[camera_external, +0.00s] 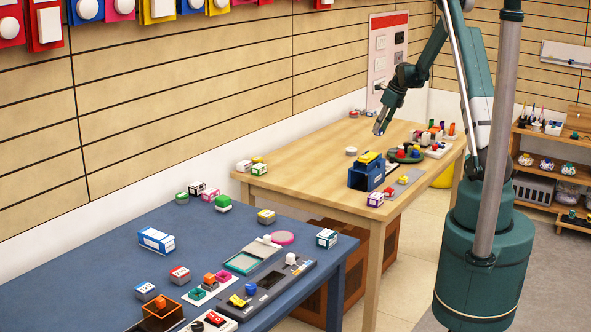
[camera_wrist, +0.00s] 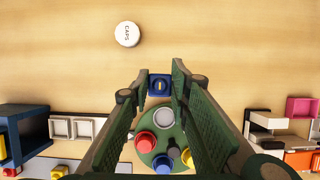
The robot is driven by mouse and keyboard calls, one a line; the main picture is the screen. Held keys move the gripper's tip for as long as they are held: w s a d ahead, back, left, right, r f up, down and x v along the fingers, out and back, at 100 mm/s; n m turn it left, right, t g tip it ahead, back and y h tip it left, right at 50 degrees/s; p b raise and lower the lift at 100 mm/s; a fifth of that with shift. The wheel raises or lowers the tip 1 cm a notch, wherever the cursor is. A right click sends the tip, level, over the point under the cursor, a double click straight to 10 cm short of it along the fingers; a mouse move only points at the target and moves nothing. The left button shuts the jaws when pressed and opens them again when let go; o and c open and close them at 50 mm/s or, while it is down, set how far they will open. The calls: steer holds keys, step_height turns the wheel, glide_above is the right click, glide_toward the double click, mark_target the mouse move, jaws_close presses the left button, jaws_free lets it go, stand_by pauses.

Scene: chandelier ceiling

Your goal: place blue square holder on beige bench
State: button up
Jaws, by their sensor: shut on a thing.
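The blue square holder (camera_wrist: 160,85) has a round dark centre with a yellowish mark. In the wrist view it sits between the tips of my gripper (camera_wrist: 160,88), which is shut on it. In the external view my gripper (camera_external: 380,127) points down above the far part of the beige bench (camera_external: 320,150); the holder is too small there to make out clearly. The bench's wooden top (camera_wrist: 220,40) fills much of the wrist view. I cannot tell the exact height of the holder above it.
A round green tray (camera_external: 405,156) with red, yellow and blue pieces lies close by. A white round CAPS disc (camera_wrist: 127,34) lies on clear wood. A blue box (camera_external: 366,172) stands near the bench's front. A blue table (camera_external: 110,275) with many items is at the front left.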

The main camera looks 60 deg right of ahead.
steer(key=shift+f, duration=2.75)
steer(key=shift+f+b, duration=0.45)
steer(key=shift+f, duration=1.4)
steer(key=shift+f, duration=0.15)
steer(key=o, duration=0.8)
steer(key=shift+o, duration=0.2)
steer(key=shift+r, duration=0.2)
steer(key=p+v, duration=0.1)
steer(key=v, duration=1.1)
